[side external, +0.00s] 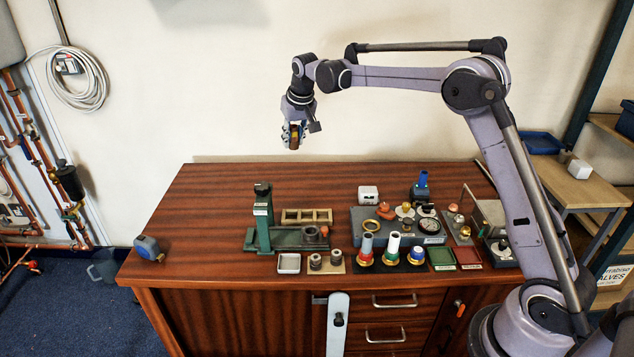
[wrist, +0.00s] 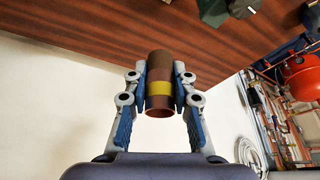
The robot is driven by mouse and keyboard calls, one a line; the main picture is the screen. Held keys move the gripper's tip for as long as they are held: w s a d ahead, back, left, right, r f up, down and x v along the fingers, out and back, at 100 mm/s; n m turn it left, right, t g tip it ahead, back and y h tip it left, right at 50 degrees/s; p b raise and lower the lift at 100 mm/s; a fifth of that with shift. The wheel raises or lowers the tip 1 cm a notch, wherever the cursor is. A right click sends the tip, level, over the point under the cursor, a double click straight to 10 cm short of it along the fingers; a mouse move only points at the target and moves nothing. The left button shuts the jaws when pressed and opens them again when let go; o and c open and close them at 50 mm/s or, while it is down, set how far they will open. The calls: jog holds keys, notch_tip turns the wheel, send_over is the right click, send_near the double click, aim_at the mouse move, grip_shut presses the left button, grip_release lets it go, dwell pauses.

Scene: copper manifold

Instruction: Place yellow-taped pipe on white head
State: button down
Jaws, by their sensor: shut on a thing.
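The yellow-taped pipe (wrist: 159,68) is a short copper-brown tube with a yellow band (wrist: 159,88) near its open end. My gripper (wrist: 160,88) is shut on it, with blue-padded fingers on either side. In the side external view my gripper (side external: 293,132) holds the pipe (side external: 294,142) high above the back of the wooden bench, clear of everything. I cannot tell for certain which is the white head.
A green vise-like fixture (side external: 264,220) stands mid-bench on the wooden bench (side external: 205,215). A tape measure (side external: 148,248) lies front left. The bench's left is mostly clear.

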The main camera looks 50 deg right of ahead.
jog(key=s+d+m, duration=0.1)
jog(key=s+d, duration=0.6)
jog(key=d, duration=0.3)
jog(key=s+d+m+h, duration=0.1)
jog(key=s+d, duration=0.5)
jog(key=d, duration=0.4)
jog(key=s+d+m, duration=0.1)
jog(key=s+d, duration=0.6)
jog(key=d, duration=0.4)
send_over(368, 187)
jog(key=s, duration=0.1)
jog(key=f, duration=1.8)
jog(key=shift+s+a, duration=0.2)
jog(key=shift+a, duration=0.2)
jog(key=shift+f, duration=2.05)
jog(key=shift+f, duration=0.1)
jog(key=c, duration=1.1)
grip_release()
